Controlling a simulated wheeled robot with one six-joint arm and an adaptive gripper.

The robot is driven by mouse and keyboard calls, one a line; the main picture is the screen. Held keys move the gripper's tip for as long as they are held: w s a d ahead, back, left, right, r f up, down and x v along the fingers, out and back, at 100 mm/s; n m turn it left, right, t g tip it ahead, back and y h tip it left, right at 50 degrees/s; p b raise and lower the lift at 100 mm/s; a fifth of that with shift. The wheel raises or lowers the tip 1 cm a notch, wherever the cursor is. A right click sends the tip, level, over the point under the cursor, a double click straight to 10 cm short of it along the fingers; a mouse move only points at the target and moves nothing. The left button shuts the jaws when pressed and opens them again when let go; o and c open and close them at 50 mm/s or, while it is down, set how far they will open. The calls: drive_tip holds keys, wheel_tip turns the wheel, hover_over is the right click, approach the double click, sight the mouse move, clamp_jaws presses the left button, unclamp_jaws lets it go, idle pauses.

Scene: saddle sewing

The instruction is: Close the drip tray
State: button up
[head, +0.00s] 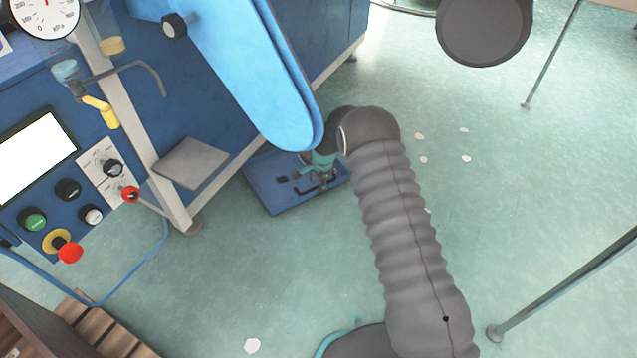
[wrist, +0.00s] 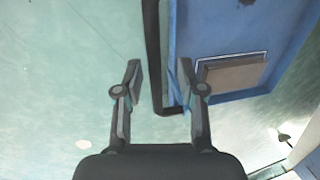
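The drip tray (head: 268,196) is a shallow blue tray that sticks out low over the floor from under the blue machine in the head view. My gripper (head: 322,183) is down at its right part, partly hidden by my wrist. In the wrist view my gripper (wrist: 161,80) has its two fingers apart. A dark bar (wrist: 152,45), perhaps the tray's handle or rim, and a blue edge lie between the fingers in the picture. I cannot tell whether a finger touches them. A blue surface (wrist: 210,30), seemingly the tray, fills the right side there.
The blue machine (head: 330,70) stands at upper left, with a light blue arm-like part (head: 250,70) overhanging the tray. A grey plate (head: 192,163) and pale frame leg are left of it. The green floor (head: 270,270) is mostly clear, with small pale scraps.

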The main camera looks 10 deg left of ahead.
wheel_tip(320, 180, up, 12)
drive_tip(key=s+d, duration=0.1)
drive_tip(key=shift+s+d+f, duration=0.15)
drive_tip(key=shift+s+d, duration=0.1)
drive_tip(key=shift+s, duration=0.15)
idle(0.5)
